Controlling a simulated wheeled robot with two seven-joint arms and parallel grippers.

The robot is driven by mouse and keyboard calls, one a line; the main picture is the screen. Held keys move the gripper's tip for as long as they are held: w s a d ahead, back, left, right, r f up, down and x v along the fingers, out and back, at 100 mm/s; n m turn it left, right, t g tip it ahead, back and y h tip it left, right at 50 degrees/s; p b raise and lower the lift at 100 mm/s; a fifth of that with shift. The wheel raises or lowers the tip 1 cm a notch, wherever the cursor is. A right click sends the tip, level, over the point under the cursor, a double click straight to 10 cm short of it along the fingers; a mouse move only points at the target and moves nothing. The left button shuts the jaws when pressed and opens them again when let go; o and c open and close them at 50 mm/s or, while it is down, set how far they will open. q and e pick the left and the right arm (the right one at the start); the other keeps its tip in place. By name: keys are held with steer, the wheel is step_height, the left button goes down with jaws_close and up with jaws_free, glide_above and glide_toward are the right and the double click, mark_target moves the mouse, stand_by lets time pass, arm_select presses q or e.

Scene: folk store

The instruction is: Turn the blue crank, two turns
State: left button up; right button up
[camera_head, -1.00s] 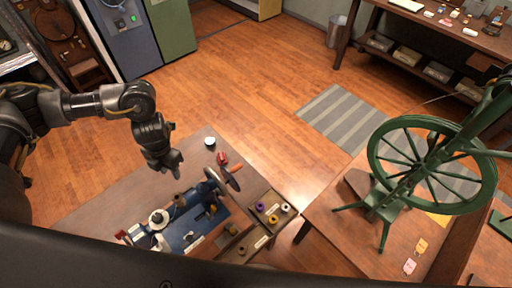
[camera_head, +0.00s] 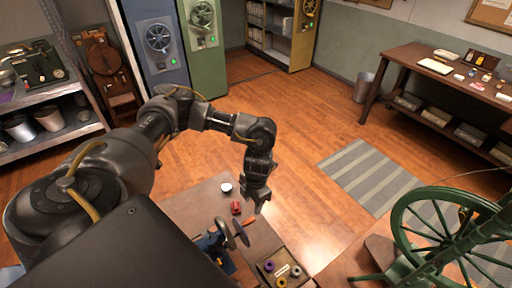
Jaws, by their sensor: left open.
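A blue hand-cranked machine (camera_head: 211,243) stands on the wooden table at the bottom centre. A dark crank wheel (camera_head: 225,234) with a dark reddish handle (camera_head: 241,233) is on its right side. The lower part of the machine is cut off or hidden by my own body. My left gripper (camera_head: 257,205) hangs above the table, above and right of the crank, pointing down. It is open, with nothing seen between its fingers, and apart from the crank. My right gripper does not show.
A small red object (camera_head: 236,208) and a white cup (camera_head: 226,187) sit on the table near my left gripper. A tray with spools (camera_head: 281,269) lies right of the machine. A green spinning wheel (camera_head: 447,235) stands at right. Blue (camera_head: 148,67) and green cabinets (camera_head: 205,62) with round wheels stand behind.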

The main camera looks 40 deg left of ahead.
mark_target(251, 218)
arm_select(q)
steer(key=shift+s+d+f, duration=0.15)
steer(key=shift+f, duration=0.3)
steer(key=shift+s+f, duration=0.2)
steer(key=shift+f, duration=1.85)
steer(key=shift+s+f, duration=0.15)
steer(key=shift+f, duration=1.85)
steer(key=shift+c, duration=0.3)
steer(key=shift+r, duration=0.1)
steer(key=c, duration=0.7)
